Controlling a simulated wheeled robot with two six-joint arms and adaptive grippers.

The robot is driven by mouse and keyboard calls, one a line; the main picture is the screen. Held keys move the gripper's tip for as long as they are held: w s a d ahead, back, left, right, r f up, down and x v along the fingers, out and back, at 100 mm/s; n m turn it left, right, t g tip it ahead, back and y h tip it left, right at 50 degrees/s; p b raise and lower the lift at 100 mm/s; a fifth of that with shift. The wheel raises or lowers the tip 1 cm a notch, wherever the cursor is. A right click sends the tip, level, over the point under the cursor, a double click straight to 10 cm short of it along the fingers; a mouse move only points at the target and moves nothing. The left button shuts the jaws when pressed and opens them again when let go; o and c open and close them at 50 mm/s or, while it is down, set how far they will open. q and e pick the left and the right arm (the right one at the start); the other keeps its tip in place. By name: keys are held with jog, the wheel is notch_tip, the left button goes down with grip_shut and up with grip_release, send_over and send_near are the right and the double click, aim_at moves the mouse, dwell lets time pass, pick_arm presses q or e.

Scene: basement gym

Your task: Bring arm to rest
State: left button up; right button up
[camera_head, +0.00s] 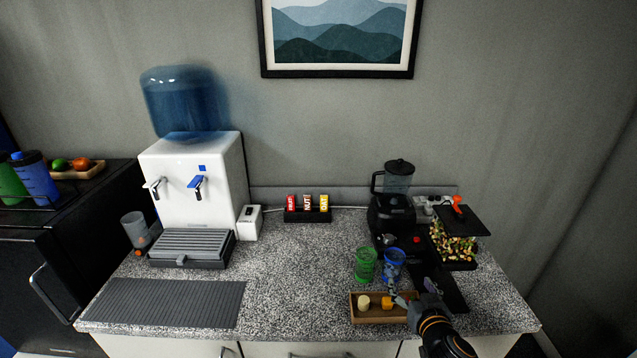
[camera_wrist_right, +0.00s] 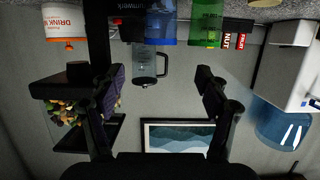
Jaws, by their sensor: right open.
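My right gripper (camera_head: 408,298) comes in from the bottom right in the head view, at the right end of a wooden tray (camera_head: 354,311). In the right wrist view, which is upside down, its two dark fingers (camera_wrist_right: 160,82) stand wide apart with nothing between them. The tray holds a pale piece (camera_head: 364,302) and an orange-yellow piece (camera_head: 376,303). Whether the gripper touches the tray cannot be told. My left gripper is not in view.
A green cup (camera_head: 365,264) and a blue cup (camera_head: 393,266) stand just behind the tray. A blender (camera_head: 391,215) and a clear bin of wrapped pieces (camera_head: 453,244) stand behind. The water dispenser (camera_head: 190,170) is at left; the middle counter (camera_head: 290,265) is clear.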

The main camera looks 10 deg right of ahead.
jog(key=s+a+f+n+g+y, duration=0.2)
jog(key=s+a+f+g, duration=0.3)
jog(key=s, duration=0.4)
jog(key=s+a+f+n+g+y, duration=0.1)
jog(key=s+a+f+n+g, duration=0.1)
jog(key=s+a+f+g, duration=0.55)
jog(key=s+d+f, duration=0.2)
jog(key=d+f, duration=0.1)
jog(key=f, duration=1)
jog(key=s+d+f, duration=0.2)
jog(key=s+f, duration=0.1)
jog(key=f, duration=1)
jog(key=s+d+f, duration=0.1)
jog(key=s+f, duration=1.2)
jog(key=s, duration=0.4)
jog(key=shift+f+m, duration=0.3)
jog(key=shift+m, duration=0.1)
